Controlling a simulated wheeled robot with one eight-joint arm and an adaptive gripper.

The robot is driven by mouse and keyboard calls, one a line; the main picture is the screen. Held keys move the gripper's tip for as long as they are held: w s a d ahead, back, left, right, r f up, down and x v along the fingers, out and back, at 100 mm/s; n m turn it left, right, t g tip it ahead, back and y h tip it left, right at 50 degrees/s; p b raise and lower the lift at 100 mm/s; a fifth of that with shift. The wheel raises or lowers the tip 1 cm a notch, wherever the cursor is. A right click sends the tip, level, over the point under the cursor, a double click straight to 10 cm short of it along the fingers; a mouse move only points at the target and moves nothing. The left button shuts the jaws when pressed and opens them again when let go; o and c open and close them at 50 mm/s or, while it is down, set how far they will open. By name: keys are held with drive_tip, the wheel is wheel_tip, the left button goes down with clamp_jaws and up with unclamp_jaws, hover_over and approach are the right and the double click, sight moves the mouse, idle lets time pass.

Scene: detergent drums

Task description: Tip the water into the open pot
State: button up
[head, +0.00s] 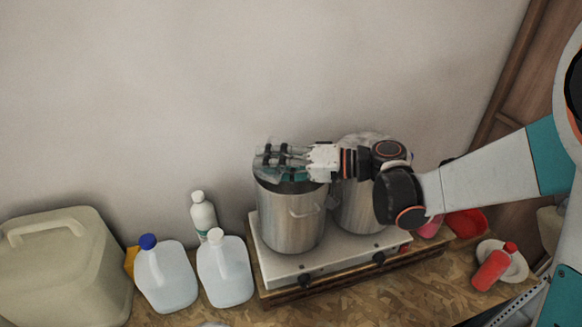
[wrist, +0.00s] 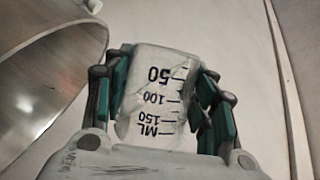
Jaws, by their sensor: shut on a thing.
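My gripper (head: 280,159) is shut on a clear measuring beaker with black ML marks (wrist: 158,100), its fingers on both sides. In the head view the beaker is over the mouth of the front steel pot (head: 290,222). Its numbers read upside down in the wrist view. I cannot tell its exact tilt or how much water is in it. The front pot is open and its dark inside shows below the gripper. In the wrist view a steel pot wall and rim (wrist: 45,85) fill the upper left.
A second steel pot (head: 355,208) stands to the right on the white hob (head: 290,268), partly hidden by my arm. Two jugs (head: 168,278) (head: 226,272), a white bottle (head: 203,215) and a beige canister (head: 60,265) stand left.

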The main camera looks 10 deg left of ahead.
drive_tip(key=shift+w+f+m+y, duration=0.1)
drive_tip(key=shift+f+m+y, duration=0.25)
drive_tip(key=shift+m, duration=0.45)
idle(0.6)
